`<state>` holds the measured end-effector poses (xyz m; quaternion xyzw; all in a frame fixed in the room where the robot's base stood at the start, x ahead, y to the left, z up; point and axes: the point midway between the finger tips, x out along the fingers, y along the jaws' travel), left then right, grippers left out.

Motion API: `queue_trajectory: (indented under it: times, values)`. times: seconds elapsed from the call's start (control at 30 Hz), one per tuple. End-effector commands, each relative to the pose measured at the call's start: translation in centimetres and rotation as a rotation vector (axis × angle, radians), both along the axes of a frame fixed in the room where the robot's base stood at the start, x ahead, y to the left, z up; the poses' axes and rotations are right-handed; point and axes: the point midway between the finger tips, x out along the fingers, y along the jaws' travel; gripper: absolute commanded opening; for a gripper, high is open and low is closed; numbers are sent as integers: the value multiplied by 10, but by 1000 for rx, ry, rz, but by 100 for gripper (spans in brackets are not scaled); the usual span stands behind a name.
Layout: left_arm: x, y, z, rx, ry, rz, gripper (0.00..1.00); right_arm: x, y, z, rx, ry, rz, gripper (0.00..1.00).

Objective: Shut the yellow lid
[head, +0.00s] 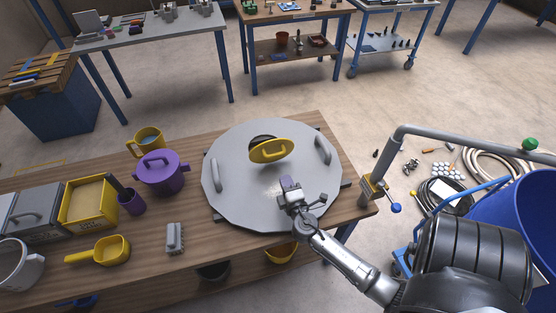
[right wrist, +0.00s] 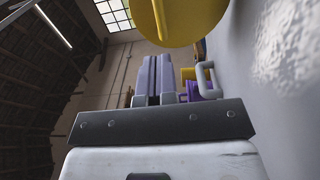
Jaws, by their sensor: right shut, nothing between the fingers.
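The round yellow lid (head: 270,151), with a small handle on its face, stands tilted up over a dark opening (head: 261,139) in the big grey disc (head: 240,199). It also shows in the right wrist view (right wrist: 190,18), above and to the right of the fingers. My right gripper (head: 287,184) is shut and empty, low over the disc, on the near side of the lid and apart from it. The fingers also show in the right wrist view (right wrist: 153,78). My left gripper is not in view.
Grey bar handles stand on the disc at left (head: 216,175) and right (head: 322,149). Left on the wooden table are a purple pot (head: 160,175), a yellow mug (head: 147,141) and a yellow scoop (head: 110,250). A grey pipe rail (head: 470,145) crosses at right.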

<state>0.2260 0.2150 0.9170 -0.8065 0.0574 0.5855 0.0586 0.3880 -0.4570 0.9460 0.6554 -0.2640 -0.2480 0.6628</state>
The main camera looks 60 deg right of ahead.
Motion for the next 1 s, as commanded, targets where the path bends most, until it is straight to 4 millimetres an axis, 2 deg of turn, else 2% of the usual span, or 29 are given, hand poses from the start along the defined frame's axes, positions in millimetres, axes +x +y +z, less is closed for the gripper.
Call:
queue_trajectory:
  times: [0.2, 0.43, 0.67, 1.0]
  values:
    - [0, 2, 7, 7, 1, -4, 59, 31, -28, 3, -1, -1, -1, 0]
    - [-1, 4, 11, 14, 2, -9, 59, 52, -49, 3, -1, -1, -2, 0]
    - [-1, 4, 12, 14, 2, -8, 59, 62, -57, 2, 1, 0, -1, 0]
    - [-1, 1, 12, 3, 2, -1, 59, 64, -59, 2, 1, 0, -1, 0]
